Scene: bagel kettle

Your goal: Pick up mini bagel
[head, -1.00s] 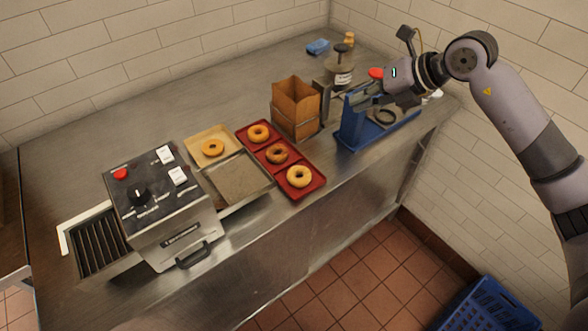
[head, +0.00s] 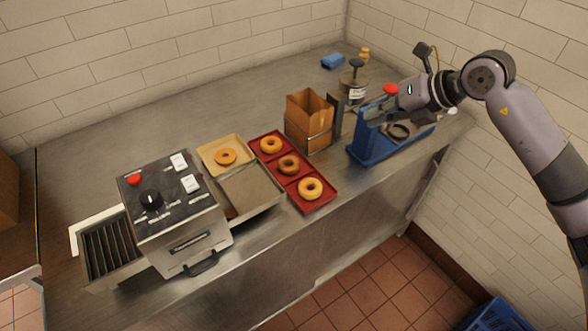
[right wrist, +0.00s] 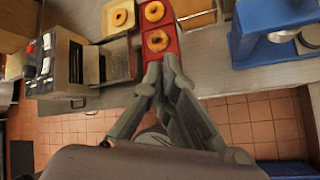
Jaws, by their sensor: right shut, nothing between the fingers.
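Several ring-shaped bagels show in the head view. A small flat one (head: 217,157) lies in a tan tray (head: 207,146). A red tray (head: 322,202) holds a far bagel (head: 263,145), a browner middle one (head: 281,165) and a near pale one (head: 302,190). I cannot tell which is the mini bagel. My right gripper (head: 372,110) is over the blue device, apart from the bagels. In the right wrist view its fingers (right wrist: 162,70) are shut and empty, pointing toward the red tray and hiding its near end. My left gripper is not in view.
A control box (head: 172,212) stands left of the trays, beside a slotted grill (head: 112,248). A brown paper bag (head: 310,118) stands in a holder. A blue device (head: 368,148) with a red knob (head: 391,89) stands right. The back left counter is clear.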

